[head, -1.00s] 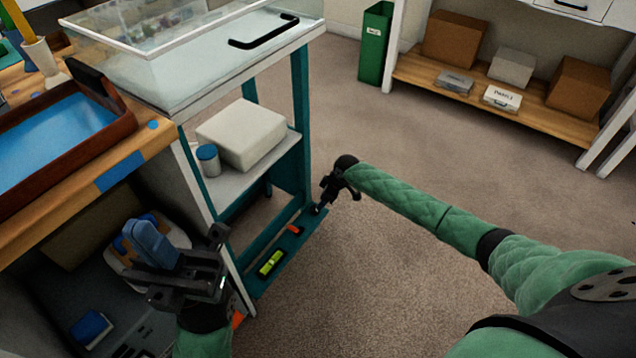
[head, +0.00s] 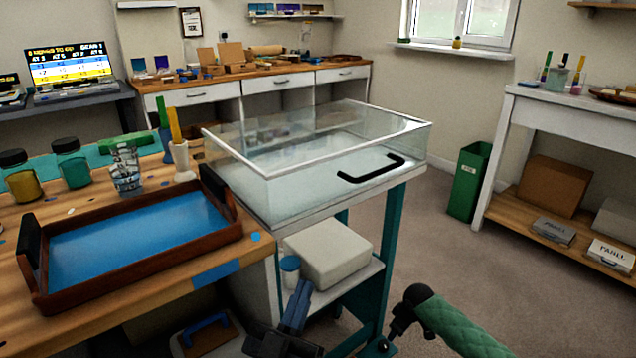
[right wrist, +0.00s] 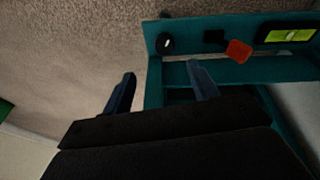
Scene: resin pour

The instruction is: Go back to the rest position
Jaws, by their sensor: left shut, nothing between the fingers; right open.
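My left gripper (head: 299,296) shows at the bottom middle of the head view. Its blue fingers are shut together with nothing between them. It is in front of the cart's shelf, near a small blue-lidded jar (head: 290,270). My right gripper (head: 386,344) is low, at the end of the green-sleeved arm, beside the cart's teal leg. In the right wrist view my right gripper (right wrist: 160,74) has its two blue fingers apart and nothing between them.
A glass case (head: 320,160) tops the cart, with a pale box (head: 332,252) beneath. The workbench at left holds a brown tray (head: 130,290) with a blue surface. A green bin (head: 468,182) stands beyond. The carpet (head: 440,240) right of the cart is clear.

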